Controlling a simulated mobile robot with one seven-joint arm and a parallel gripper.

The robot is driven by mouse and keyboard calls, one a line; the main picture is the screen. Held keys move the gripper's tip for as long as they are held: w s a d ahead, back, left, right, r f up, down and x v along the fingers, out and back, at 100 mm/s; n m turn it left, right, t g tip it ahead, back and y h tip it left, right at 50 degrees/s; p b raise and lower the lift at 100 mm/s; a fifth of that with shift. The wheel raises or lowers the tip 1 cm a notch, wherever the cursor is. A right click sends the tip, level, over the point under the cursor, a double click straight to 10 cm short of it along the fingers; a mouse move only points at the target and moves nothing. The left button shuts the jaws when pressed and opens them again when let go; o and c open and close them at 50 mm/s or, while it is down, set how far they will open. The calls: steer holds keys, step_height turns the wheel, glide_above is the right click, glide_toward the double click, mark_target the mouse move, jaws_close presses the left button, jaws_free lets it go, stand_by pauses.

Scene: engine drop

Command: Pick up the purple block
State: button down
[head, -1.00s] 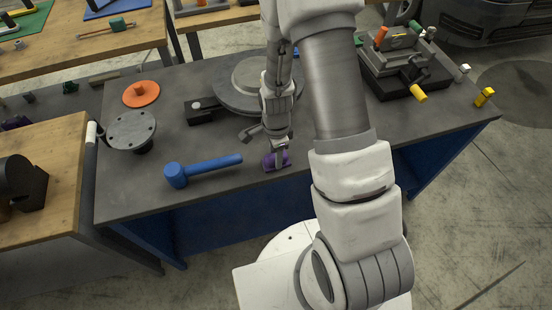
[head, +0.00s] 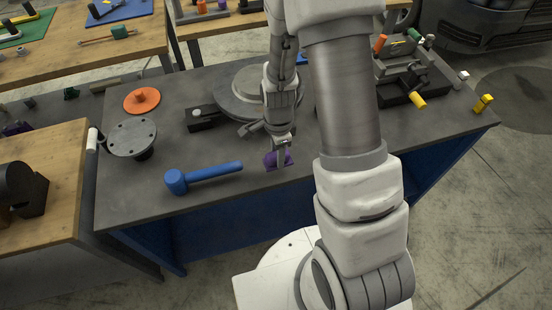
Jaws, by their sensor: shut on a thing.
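The purple block (head: 284,158) is near the front edge of the dark table, to the right of the blue mallet. My gripper (head: 278,160) points down and is shut on the block, with a finger partly covering it. The block looks slightly tilted. Whether it is clear of the table top is hard to tell from this view.
A blue mallet (head: 190,178) lies left of my gripper. A black block (head: 203,118), a round grey plate (head: 232,105), a grey flanged disc (head: 130,136) and an orange disc (head: 141,99) are farther back. A dark fixture (head: 412,82) stands at the right. The front middle is clear.

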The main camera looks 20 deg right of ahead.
steer(key=s+d+r, duration=0.6)
steer(key=s, duration=0.3)
steer(key=shift+d+r, duration=0.2)
steer(key=shift+d, duration=0.2)
